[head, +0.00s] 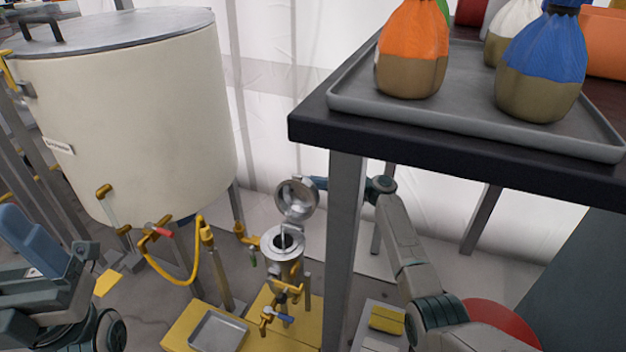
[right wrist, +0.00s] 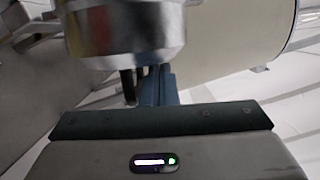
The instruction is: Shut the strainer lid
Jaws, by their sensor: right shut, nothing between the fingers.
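The strainer (head: 283,243) is a small metal cylinder with an open round mouth, standing low beside the large cream tank. Its round metal lid (head: 297,197) stands raised and open above and behind the mouth. My right gripper (head: 318,183) is shut and empty at the lid's upper right edge; I cannot tell whether it touches. In the right wrist view, a blurred shiny metal round part (right wrist: 125,35) hides part of the blue fingers (right wrist: 155,88). My left gripper (head: 38,243) is at the lower left, far from the strainer; its jaw opening is unclear.
A dark table (head: 450,155) with a grey tray (head: 470,125) of tied bags overhangs on the right; its leg (head: 345,250) stands before my right arm. The cream tank (head: 140,110), with a yellow hose (head: 180,280), is left. A yellow base (head: 185,325) lies below.

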